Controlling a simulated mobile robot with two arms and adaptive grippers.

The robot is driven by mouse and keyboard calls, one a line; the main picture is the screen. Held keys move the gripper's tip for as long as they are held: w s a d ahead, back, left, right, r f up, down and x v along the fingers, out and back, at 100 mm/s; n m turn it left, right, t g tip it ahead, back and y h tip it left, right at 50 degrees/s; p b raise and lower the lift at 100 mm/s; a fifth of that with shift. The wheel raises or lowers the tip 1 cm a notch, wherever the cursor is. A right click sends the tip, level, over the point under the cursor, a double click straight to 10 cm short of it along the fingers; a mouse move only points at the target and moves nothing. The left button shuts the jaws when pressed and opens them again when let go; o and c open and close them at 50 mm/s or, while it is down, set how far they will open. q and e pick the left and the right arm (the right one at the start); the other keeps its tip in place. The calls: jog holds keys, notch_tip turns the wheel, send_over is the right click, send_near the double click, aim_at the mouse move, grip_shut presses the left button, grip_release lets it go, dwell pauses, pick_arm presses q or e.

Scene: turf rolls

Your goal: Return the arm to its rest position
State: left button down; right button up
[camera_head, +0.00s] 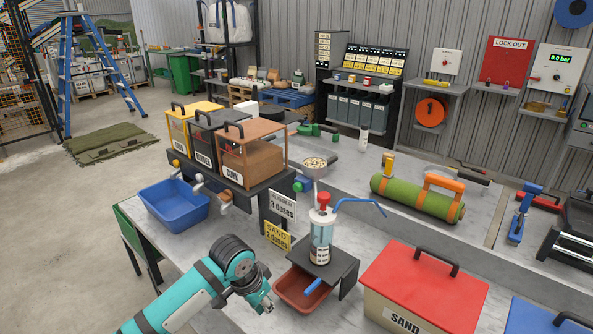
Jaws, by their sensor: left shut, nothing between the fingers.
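My left arm, teal with black joints, comes in from the lower left of the head view. Its left gripper (266,305) is shut and empty. It hangs above the grey table (215,260), just left of a red-brown tray (301,290). I cannot tell whether it touches the tray or the table. My right arm and gripper are not in view.
A black stand holds a clear dispenser bottle (321,240) above the tray. A red-lidded sand box (425,288) stands to the right. A blue bin (174,205) and hoppers (250,158) are behind the arm. A green turf roll (412,198) lies farther back.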

pick_arm(q)
jog(key=s+d+f+n+h, duration=0.15)
jog(key=s+f, duration=0.35)
jog(key=s, duration=0.8)
jog(key=s+a+n+t+y, duration=0.1)
jog(key=s+a+n+y, duration=0.1)
jog(key=s+a, duration=0.5)
jog(key=s+a+n+y, duration=0.15)
jog(key=s+a, duration=0.35)
jog(key=s, duration=0.5)
notch_tip(320, 180, down, 28)
jog(key=s+g, duration=0.1)
jog(key=s, duration=0.1)
jog(key=s+a+f+g+b, duration=0.1)
jog(key=s+a+f, duration=0.2)
jog(key=s+f, duration=1.3)
jog(key=shift+g+b, duration=0.3)
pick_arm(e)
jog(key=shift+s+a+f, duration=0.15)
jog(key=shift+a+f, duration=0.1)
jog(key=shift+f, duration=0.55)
